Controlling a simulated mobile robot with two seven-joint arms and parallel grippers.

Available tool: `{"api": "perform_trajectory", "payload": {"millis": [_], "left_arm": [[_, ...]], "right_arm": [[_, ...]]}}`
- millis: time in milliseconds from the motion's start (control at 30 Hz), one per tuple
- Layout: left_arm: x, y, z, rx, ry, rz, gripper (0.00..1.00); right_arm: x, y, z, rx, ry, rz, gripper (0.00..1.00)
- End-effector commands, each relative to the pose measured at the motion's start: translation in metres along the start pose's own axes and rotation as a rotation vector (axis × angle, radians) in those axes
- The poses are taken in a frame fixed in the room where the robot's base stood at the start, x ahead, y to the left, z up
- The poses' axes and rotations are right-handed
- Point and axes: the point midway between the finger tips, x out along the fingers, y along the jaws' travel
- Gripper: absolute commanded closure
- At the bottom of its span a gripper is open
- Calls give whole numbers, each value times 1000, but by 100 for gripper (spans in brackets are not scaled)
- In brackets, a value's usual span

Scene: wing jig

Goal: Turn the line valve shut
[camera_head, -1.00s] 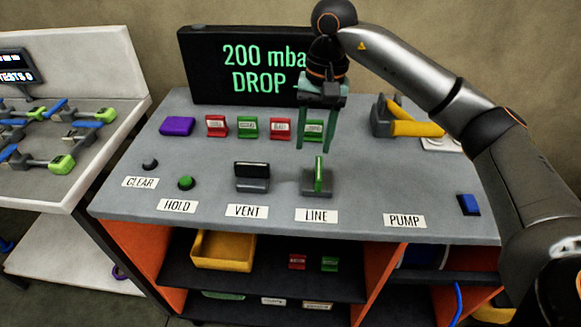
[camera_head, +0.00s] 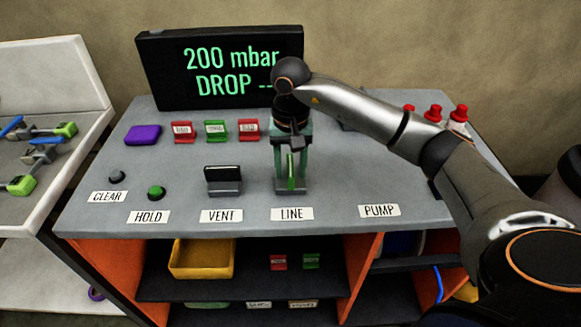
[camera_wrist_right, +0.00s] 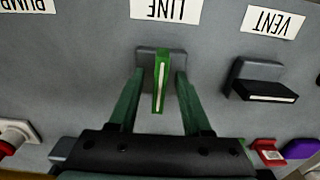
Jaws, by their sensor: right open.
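The line valve has a green handle (camera_head: 291,172) with a pale stripe on a grey base, behind the LINE label (camera_head: 292,214). In the right wrist view the green handle (camera_wrist_right: 161,82) points along the fingers, toward the gripper's palm. My right gripper (camera_head: 292,165) is over the valve from above. In the right wrist view its open green fingers (camera_wrist_right: 156,95) stand on either side of the handle, with a gap showing on both sides. My left gripper is not in view.
The black VENT valve (camera_head: 223,180) stands left of the line valve. The HOLD button (camera_head: 156,192) and CLEAR knob (camera_head: 117,177) are further left. Red and green tagged blocks (camera_head: 215,130) stand behind. A screen (camera_head: 220,68) reads 200 mbar, DROP --.

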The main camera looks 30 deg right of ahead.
Motion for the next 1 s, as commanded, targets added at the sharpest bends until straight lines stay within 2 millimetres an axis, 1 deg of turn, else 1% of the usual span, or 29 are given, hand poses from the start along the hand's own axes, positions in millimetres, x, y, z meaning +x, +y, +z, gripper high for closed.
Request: {"api": "perform_trajectory", "payload": {"millis": [100,367,700,800,1000], "left_arm": [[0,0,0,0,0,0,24],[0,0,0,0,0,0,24],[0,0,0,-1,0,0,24],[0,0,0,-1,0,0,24],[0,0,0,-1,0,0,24]], "right_arm": [[5,0,0,0,0,-1,51],[5,0,0,-1,0,-1,52],[5,0,0,-1,0,-1,91],[5,0,0,0,0,-1,100],[5,0,0,0,0,-1,100]]}}
